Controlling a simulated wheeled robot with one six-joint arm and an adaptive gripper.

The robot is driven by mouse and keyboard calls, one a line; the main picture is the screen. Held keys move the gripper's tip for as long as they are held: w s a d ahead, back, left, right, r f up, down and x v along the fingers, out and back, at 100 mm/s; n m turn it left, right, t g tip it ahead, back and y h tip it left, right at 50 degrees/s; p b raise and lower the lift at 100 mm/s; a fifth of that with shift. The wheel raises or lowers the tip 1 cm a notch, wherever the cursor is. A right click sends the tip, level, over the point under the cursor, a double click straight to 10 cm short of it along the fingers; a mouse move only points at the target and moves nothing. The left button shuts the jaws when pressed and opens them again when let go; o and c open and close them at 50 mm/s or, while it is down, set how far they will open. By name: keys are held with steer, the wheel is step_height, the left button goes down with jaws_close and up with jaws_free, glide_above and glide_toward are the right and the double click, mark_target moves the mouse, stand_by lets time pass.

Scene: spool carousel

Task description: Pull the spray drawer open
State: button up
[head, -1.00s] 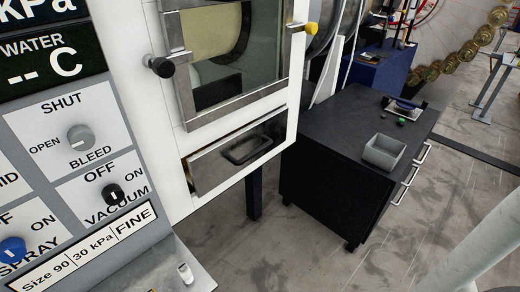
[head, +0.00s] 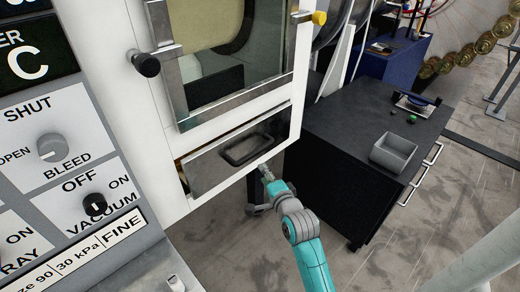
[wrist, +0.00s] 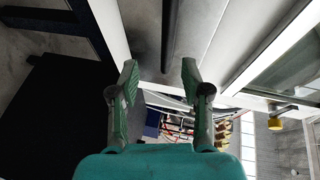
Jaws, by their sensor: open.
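The spray drawer (head: 215,165) is a metal-fronted drawer low in the white cabinet, below the glass window. Its dark-rimmed recessed handle (head: 246,150) is on the front. In the head view my gripper (head: 264,168) is just below and right of the handle, close to the drawer front. In the wrist view the gripper (wrist: 158,72) is open, with its two green fingers apart and nothing between them. A dark bar of the handle (wrist: 169,35) lies ahead of and between the fingertips. I cannot tell whether the fingers touch the front.
A dark cabinet (head: 345,165) with a grey tray (head: 393,152) on top stands to the right of the drawer. A control panel with knobs (head: 95,204) is at the left. A black knob (head: 146,64) and a yellow knob (head: 319,18) stick out above the drawer.

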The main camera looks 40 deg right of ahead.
mark_target(257, 154)
steer(key=shift+m, duration=0.4)
steer(key=x, duration=0.4)
steer(key=d+r+x, duration=0.1)
steer(key=x, duration=0.7)
steer(key=shift+d+r, duration=0.2)
steer(key=shift+d, duration=0.15)
jaws_close()
